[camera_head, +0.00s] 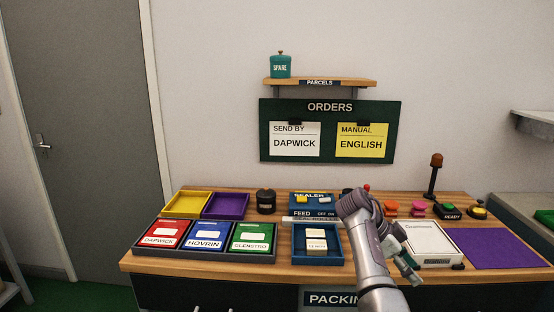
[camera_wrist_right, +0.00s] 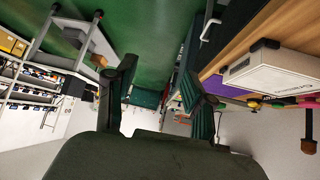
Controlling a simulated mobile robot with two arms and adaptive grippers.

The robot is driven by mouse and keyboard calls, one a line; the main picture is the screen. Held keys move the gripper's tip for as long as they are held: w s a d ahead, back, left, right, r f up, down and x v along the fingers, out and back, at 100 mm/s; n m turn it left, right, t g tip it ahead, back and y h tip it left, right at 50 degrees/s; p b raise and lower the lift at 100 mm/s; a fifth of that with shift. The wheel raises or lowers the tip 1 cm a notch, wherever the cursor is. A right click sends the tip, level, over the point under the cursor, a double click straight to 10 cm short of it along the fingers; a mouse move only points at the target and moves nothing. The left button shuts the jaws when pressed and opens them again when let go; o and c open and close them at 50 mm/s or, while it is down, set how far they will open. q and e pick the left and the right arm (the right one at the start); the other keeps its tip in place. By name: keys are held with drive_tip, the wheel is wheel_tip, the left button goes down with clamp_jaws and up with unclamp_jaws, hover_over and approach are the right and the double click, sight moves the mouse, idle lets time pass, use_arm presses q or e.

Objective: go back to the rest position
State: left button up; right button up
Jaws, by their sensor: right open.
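My right gripper (camera_head: 410,270) hangs over the front right of the packing bench (camera_head: 290,270), just left of a white box (camera_head: 434,258). In the right wrist view my right gripper (camera_wrist_right: 160,92) is open, with its two dark green fingers apart and nothing between them. The white box (camera_wrist_right: 280,70) shows there at the right, clear of the fingers. My right arm comes up from the bottom of the head view and hides part of the bench. My left gripper is not in the head view.
Red (camera_head: 165,247), blue (camera_head: 205,249) and green (camera_head: 250,249) labelled trays stand at the bench's left. A blue sealer (camera_head: 312,201) stands behind a tray with white pieces (camera_head: 318,259). A purple mat (camera_head: 495,248) lies empty at right. A lamp post (camera_head: 433,180) rises behind.

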wheel_tip(320, 180, down, 23)
drive_tip(key=s+n+t, duration=0.2)
drive_tip(key=n, duration=0.6)
drive_tip(key=s+a+f+n+y, duration=0.1)
drive_tip(key=s+f+n, duration=0.25)
drive_tip(key=f, duration=0.35)
drive_tip(key=s+a+f+n+t+y, duration=0.1)
drive_tip(key=s+f+n+y, duration=0.1)
drive_tip(key=s+f, duration=0.45)
drive_tip(key=s+a+f+n+y, duration=0.1)
drive_tip(key=s+f+n, duration=0.15)
drive_tip(key=f, duration=0.65)
drive_tip(key=s+a+f+n+y, duration=0.1)
drive_tip(key=s+f+n, duration=0.1)
drive_tip(key=s+f, duration=0.5)
drive_tip(key=s+a+f+n+y, duration=0.15)
drive_tip(key=s+f, duration=0.25)
drive_tip(key=s, duration=0.5)
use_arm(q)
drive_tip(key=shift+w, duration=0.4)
use_arm(e)
drive_tip(key=s+a+f+n+y, duration=0.1)
drive_tip(key=s+f+n, duration=0.1)
drive_tip(key=s, duration=0.9)
drive_tip(key=s+a+f+n+y, duration=0.1)
drive_tip(key=s+f, duration=0.2)
drive_tip(key=s, duration=0.9)
drive_tip(key=shift+s+a+f+n, duration=0.25)
drive_tip(key=shift+s+a+n, duration=0.05)
drive_tip(key=shift+a+n, duration=0.05)
